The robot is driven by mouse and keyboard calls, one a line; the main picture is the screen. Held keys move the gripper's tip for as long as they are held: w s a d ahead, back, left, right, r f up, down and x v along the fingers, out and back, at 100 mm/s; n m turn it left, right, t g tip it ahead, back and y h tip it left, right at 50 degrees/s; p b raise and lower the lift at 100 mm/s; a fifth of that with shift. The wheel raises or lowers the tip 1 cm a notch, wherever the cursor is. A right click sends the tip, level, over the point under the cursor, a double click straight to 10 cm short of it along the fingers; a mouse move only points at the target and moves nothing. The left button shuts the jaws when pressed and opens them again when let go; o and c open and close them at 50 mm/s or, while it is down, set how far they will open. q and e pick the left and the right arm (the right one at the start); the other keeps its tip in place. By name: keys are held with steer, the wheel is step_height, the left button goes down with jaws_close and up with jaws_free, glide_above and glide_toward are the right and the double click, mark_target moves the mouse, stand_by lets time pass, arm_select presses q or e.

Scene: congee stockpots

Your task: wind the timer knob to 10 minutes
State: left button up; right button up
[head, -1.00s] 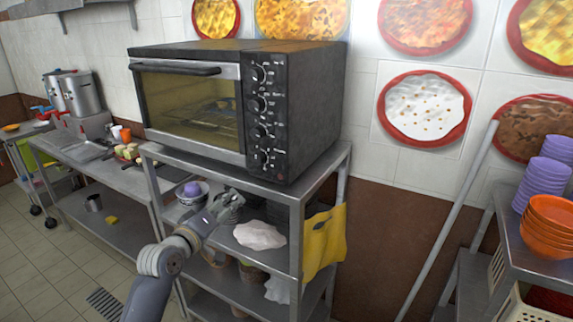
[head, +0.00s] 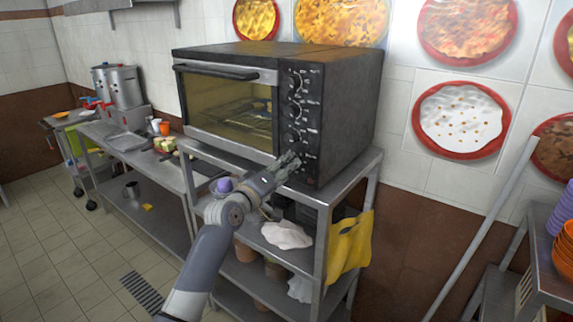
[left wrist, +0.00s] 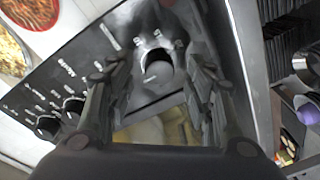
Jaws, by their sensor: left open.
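A black toaster oven (head: 345,100) has a column of dark knobs on its front panel. The upper knobs (head: 297,82) show clear in the head view; the lowest part of the panel is partly covered by my left gripper (head: 287,163). In the left wrist view one knob (left wrist: 157,72) lies between the two open fingers of my left gripper (left wrist: 157,85), near the panel's end. The fingers stand on either side of it, and I see no clear contact. The panel print is too blurred to tell which knob is the timer. My right gripper is not in view.
The oven stands on a metal shelf rack (head: 345,180). A white cloth (head: 287,235) lies on the shelf below, and a yellow cloth (head: 349,248) hangs at the rack's right side. A purple item (head: 224,185) is by my left arm.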

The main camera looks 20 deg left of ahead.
arm_select(q)
steer(key=shift+x, duration=0.85)
steer(key=shift+c, duration=0.6)
steer(key=c, duration=1)
steer(key=shift+o, duration=0.2)
